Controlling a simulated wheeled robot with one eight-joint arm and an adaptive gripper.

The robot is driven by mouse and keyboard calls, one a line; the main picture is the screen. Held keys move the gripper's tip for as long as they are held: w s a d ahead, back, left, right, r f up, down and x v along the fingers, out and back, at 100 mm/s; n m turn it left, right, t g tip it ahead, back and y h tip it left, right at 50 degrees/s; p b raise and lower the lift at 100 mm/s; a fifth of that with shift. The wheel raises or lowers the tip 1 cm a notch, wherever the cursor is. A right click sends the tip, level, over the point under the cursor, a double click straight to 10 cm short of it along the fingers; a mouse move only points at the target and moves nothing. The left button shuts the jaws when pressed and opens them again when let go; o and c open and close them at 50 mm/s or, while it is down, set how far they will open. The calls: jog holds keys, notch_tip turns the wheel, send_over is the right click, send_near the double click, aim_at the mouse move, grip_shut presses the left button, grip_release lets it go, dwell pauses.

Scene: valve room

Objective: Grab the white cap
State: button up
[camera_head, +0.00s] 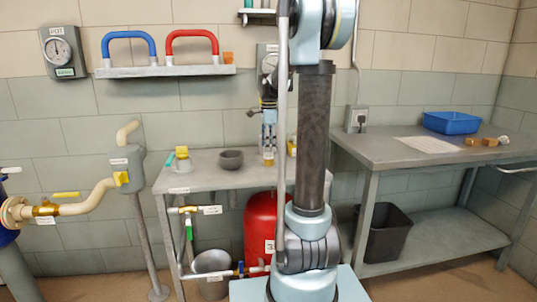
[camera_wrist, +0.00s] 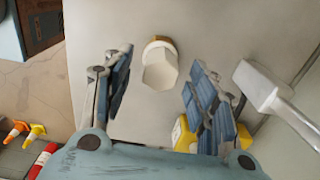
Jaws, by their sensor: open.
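The white cap (camera_wrist: 160,72) shows in the wrist view as a pale, many-sided piece with a tan ring at its far side. It is on a light grey surface (camera_wrist: 105,20). My gripper (camera_wrist: 160,60) is open, with one blue-grey finger to each side of the cap in the picture. No finger visibly touches it. In the head view my gripper (camera_head: 268,133) points down over the back of the left table (camera_head: 205,175). I cannot clearly make out the cap there.
In the wrist view, a white paddle-shaped thing (camera_wrist: 258,88) lies close to the right finger and a yellow object (camera_wrist: 183,135) is partly hidden. In the head view, a dark bowl (camera_head: 231,159) stands on the left table. The right bench (camera_head: 375,150) holds a blue tray (camera_head: 452,122).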

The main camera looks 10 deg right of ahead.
jog(key=shift+f, duration=1.35)
jog(key=c, duration=0.9)
jog(key=shift+r, duration=0.1)
